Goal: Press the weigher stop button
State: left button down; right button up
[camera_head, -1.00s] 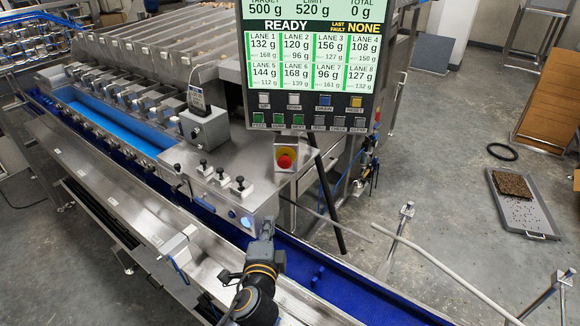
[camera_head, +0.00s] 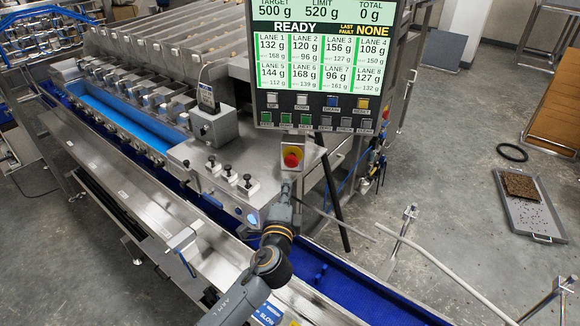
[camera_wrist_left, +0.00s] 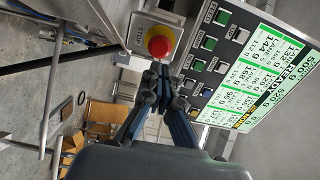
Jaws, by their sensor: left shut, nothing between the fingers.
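My right gripper is not in view.
The weigher screen (camera_head: 325,50) reads READY, with rows of coloured push buttons (camera_head: 322,113) below it. Small black-topped knobs (camera_head: 228,170) stand on the steel cover to the left. A blue conveyor (camera_head: 350,285) runs beneath my arm.

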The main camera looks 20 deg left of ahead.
aim_at(291, 164)
pick_arm(q)
jog(key=w, duration=0.2)
jog(key=w+a+p, duration=0.1)
jog(key=w, duration=0.4)
jog(key=shift+w+a, duration=0.15)
